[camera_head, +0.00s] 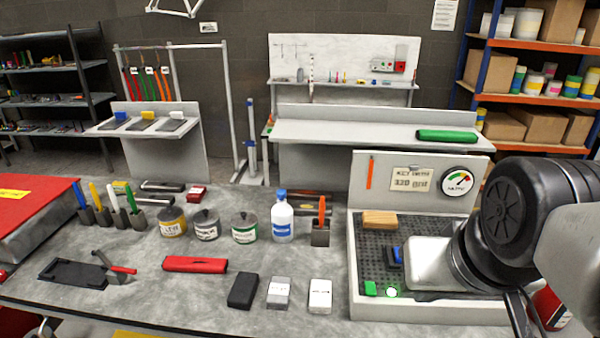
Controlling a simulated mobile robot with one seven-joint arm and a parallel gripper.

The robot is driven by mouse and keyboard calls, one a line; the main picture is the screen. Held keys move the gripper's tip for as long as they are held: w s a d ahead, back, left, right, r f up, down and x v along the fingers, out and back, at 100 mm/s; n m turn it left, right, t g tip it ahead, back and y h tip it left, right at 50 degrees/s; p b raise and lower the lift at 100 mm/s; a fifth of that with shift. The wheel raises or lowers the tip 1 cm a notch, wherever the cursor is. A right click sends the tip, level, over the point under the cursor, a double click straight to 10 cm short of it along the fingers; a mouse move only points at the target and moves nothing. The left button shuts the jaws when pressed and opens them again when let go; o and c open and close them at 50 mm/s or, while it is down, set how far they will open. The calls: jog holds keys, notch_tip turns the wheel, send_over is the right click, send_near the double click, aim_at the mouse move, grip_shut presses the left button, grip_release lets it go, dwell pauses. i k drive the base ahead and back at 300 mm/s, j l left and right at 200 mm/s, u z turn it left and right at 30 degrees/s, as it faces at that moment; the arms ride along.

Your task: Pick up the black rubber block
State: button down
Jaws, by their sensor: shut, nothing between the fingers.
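The black rubber block (243,291) lies on the grey workbench near its front edge, left of a grey block (278,293) and a white block (320,296). Nothing covers it. My gripper (396,257) is at the end of my arm, which comes in from the right. It is over the perforated tray, to the right of and apart from the black block. Its fingers look dark and small here, and they are shut with nothing held.
A red case (195,264) lies behind and left of the block. Jars (206,225) and a white bottle (282,218) stand farther back. The perforated tray (357,295) has a raised rim and holds a wooden block (380,219). Bare bench surrounds the block's front and left.

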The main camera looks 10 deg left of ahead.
aim_at(241, 295)
jog(key=i+j, duration=0.1)
jog(key=j, duration=1.1)
jog(key=i+j, duration=0.15)
jog(key=j, duration=0.45)
